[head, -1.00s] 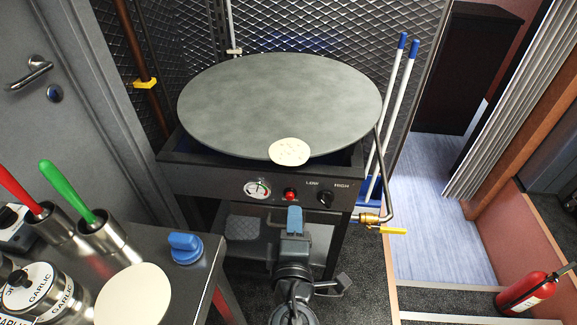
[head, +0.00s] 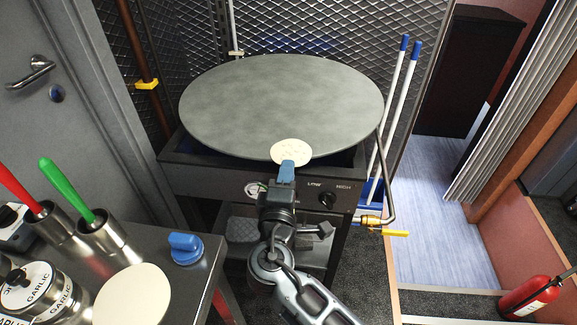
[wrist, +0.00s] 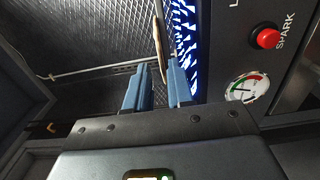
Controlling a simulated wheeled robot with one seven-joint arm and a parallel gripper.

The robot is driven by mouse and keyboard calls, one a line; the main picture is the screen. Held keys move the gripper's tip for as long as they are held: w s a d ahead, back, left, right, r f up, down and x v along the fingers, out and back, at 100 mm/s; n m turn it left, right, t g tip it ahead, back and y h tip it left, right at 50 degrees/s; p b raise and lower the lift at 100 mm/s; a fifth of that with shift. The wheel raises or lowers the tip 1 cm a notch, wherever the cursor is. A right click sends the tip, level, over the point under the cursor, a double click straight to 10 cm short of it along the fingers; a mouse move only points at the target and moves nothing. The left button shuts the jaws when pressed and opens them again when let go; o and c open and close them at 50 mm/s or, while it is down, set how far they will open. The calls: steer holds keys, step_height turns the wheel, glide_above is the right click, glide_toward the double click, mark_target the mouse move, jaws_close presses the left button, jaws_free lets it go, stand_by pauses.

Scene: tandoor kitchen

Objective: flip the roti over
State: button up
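The roti (head: 291,151) is a pale, lightly speckled disc at the front rim of the round grey griddle (head: 270,95), its near edge overhanging the rim. In the wrist view the roti (wrist: 160,48) shows nearly edge-on, as a thin tan strip. My gripper (head: 287,166) has blue fingers and is at the roti's near edge, in front of the griddle. In the wrist view my gripper (wrist: 159,68) has its fingers apart, one on each side of the roti's edge. I see a gap beside the roti, so it does not look clamped.
The stove's front panel (head: 225,180) with gauge and knob is just below my gripper. A counter at lower left holds a pale disc (head: 133,295), a blue knob-like object (head: 186,248), a garlic shaker (head: 28,285) and cups with red and green handles. White poles (head: 396,110) stand right of the griddle.

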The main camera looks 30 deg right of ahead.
steer(key=shift+x, duration=1)
jaws_close()
step_height(320, 180, up, 2)
steer(key=shift+r+p, duration=0.2)
steer(key=shift+p, duration=0.55)
steer(key=s+a+r+p, duration=0.4)
steer(key=s+a, duration=0.4)
steer(key=s, duration=0.3)
steer(key=shift+s+r, duration=0.2)
steer(key=shift+r, duration=0.3)
steer(key=shift+w+a, duration=0.1)
